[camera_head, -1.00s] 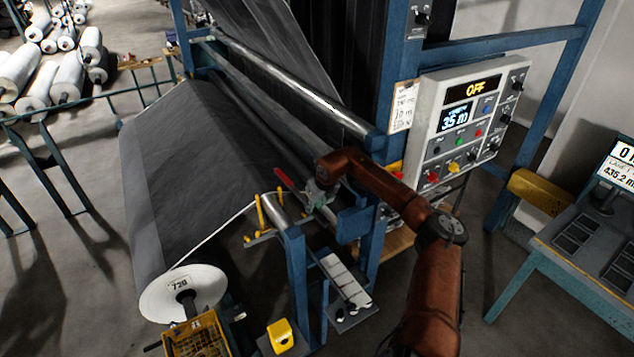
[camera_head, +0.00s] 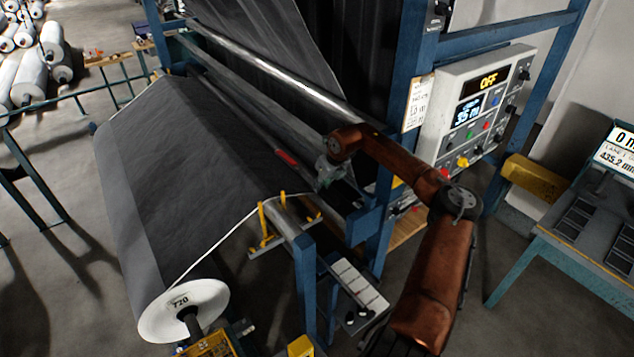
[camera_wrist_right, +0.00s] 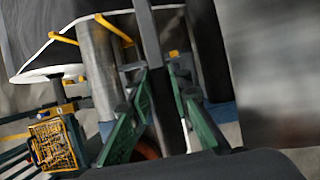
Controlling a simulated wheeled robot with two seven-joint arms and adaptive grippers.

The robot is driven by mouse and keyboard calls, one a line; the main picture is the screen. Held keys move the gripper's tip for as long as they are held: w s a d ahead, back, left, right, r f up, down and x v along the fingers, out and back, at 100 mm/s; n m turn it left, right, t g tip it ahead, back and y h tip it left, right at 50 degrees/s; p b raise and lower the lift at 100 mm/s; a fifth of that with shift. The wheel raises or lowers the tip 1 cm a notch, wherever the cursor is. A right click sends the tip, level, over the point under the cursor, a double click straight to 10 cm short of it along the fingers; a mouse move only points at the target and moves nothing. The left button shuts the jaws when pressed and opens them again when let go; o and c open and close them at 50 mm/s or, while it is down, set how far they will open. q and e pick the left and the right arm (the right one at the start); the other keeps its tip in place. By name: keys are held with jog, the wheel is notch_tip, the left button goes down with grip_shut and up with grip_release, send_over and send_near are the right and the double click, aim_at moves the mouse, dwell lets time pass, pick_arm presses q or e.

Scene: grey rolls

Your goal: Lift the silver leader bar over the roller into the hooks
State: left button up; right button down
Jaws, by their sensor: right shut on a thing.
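My right gripper (camera_head: 326,174) reaches in from the right, on the panel side of the silver roller end (camera_head: 285,222). It is shut on a thin silver bar (camera_wrist_right: 148,35) that runs between its green fingers (camera_wrist_right: 158,110) in the right wrist view. Most of the bar is hidden in the head view. A red piece (camera_head: 287,157) shows just left of the gripper. Dark fabric (camera_head: 190,160) with a white edge comes over the roller toward the gripper. Two yellow hooks (camera_head: 264,222) stand beside the roller end; they also show in the wrist view (camera_wrist_right: 114,29). My left gripper is not in view.
A blue post (camera_head: 305,280) supports the roller end. A higher long silver roller (camera_head: 270,70) crosses behind. The control panel (camera_head: 470,115) reads OFF, right of my arm. A white-ended roll (camera_head: 190,302) marked 720 stands front left. A desk (camera_head: 580,220) is at far right.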

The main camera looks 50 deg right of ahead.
jog(key=w+a+p, duration=0.1)
jog(key=w+a, duration=0.3)
jog(key=a, duration=0.8)
jog(key=w+a, duration=0.3)
jog(key=a, duration=0.9)
pick_arm(q)
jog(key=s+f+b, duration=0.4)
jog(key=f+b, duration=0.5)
jog(key=b, duration=0.1)
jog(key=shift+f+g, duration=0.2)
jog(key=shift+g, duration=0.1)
pick_arm(e)
notch_tip(320, 180, down, 20)
jog(key=shift+a+r, duration=0.2)
jog(key=shift+a, duration=0.1)
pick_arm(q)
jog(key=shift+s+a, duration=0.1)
pick_arm(e)
jog(key=c, duration=1.7)
grip_release()
jog(key=shift+w, duration=0.1)
